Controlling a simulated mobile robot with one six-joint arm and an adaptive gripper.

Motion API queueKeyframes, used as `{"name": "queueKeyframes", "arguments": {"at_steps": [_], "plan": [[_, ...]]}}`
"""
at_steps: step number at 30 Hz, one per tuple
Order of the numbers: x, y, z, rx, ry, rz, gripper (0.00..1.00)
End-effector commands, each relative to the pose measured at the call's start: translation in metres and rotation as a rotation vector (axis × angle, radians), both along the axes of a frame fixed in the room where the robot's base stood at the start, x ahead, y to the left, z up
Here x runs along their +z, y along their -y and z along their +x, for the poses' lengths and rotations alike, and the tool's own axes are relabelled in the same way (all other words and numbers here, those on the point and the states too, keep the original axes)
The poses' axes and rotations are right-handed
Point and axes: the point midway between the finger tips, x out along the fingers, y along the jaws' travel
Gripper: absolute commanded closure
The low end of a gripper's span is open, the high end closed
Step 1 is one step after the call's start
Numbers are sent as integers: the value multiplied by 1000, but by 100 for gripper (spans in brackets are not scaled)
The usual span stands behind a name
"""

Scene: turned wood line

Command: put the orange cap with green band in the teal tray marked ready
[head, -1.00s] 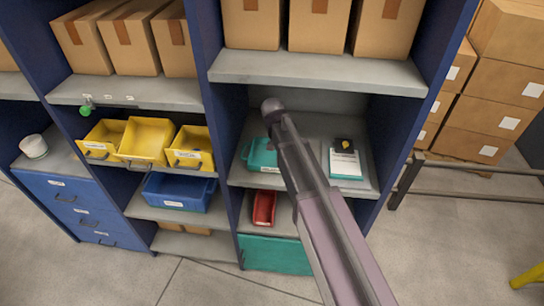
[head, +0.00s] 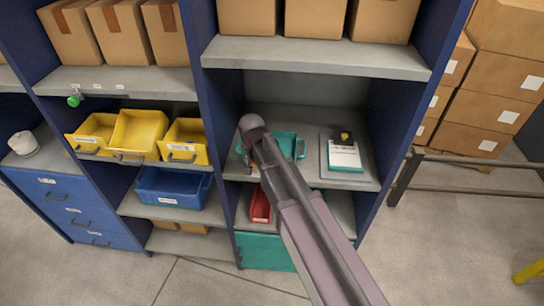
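A teal tray (head: 299,147) with side handles sits on the middle shelf of the centre bay, partly hidden behind my arm. No marking can be read on it. My arm reaches up from the lower right, and its rounded end joint (head: 252,122) shows in front of the tray's left part. My gripper's fingers are not visible. I see no orange cap with a green band in this view.
Right of the tray, a grey plate (head: 364,165) holds a white and teal box and a small black-yellow item (head: 342,135). A red bin (head: 261,207) is below. Yellow bins (head: 140,135) and a blue bin (head: 172,190) stand left. A metal rail (head: 470,190) is at right.

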Motion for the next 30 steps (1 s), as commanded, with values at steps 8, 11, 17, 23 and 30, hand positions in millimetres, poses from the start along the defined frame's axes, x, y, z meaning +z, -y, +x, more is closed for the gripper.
{"name": "queueKeyframes", "arguments": {"at_steps": [8, 11, 17, 23, 30], "plan": [[-16, -8, -35, 6, -91, -3, 62], [-15, -8, -35, 6, -93, -3, 62], [-15, -8, -34, 6, -92, -3, 62], [-16, -6, -22, 6, -91, -3, 62], [-20, 5, 16, 6, -91, -3, 62]]}}
